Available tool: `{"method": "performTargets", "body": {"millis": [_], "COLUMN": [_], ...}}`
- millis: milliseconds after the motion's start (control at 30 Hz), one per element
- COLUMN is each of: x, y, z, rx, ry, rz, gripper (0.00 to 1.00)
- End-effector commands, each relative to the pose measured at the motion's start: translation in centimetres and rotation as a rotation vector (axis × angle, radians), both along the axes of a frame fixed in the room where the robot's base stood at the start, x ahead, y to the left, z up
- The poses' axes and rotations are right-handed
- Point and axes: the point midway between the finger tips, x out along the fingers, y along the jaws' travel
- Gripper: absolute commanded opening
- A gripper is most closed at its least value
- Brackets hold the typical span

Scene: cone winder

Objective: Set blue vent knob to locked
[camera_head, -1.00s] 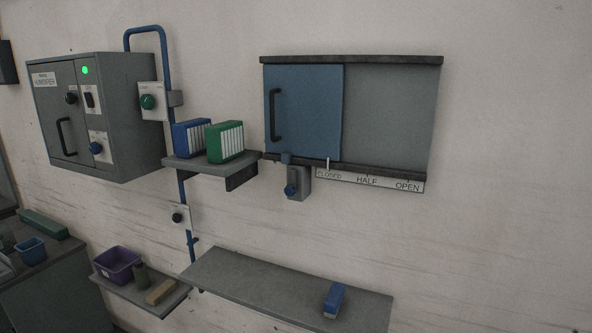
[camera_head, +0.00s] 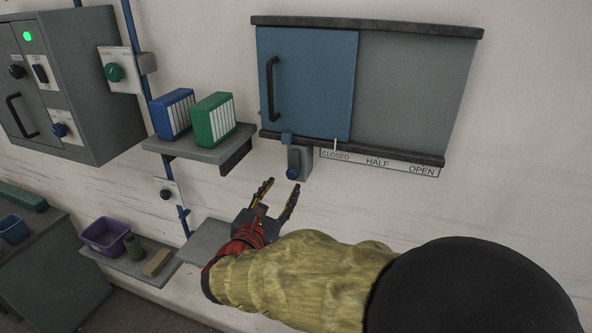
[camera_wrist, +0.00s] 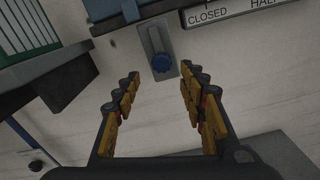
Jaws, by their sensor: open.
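The blue vent knob (camera_head: 292,173) sits on a small grey plate (camera_head: 301,157) on the wall, just below the left part of the sliding vent panel. In the wrist view the knob (camera_wrist: 162,63) is ahead of my fingers, near the top middle, on its grey plate (camera_wrist: 155,41). My gripper (camera_head: 282,187) is open and empty, below and slightly left of the knob in the head view. In the wrist view my gripper (camera_wrist: 158,80) has its fingers spread, apart from the knob. The blue sliding panel (camera_head: 311,85) stands at the left, its pointer at the CLOSED label (camera_head: 336,155).
A shelf (camera_head: 195,150) with a blue binder box (camera_head: 172,114) and a green one (camera_head: 213,119) juts out left of the knob. A lower shelf (camera_head: 205,243) is partly hidden behind my arm. The grey humidifier cabinet (camera_head: 90,75) is further left.

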Motion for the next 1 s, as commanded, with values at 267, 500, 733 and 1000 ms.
{"method": "performTargets", "body": {"millis": [267, 500, 733, 1000], "x": [2.3, 5.7, 7.2, 7.2], "y": [-1.2, -2.4, -2.9, -2.9], "z": [0.1, 0.1, 0.1, 0.0], "rx": [-0.027, -0.026, -0.024, -0.024], "ry": [0.007, 0.007, 0.007, 0.007], "rz": [-0.011, -0.010, -0.009, -0.007], "gripper": [0.42, 0.42, 0.42, 0.41]}}
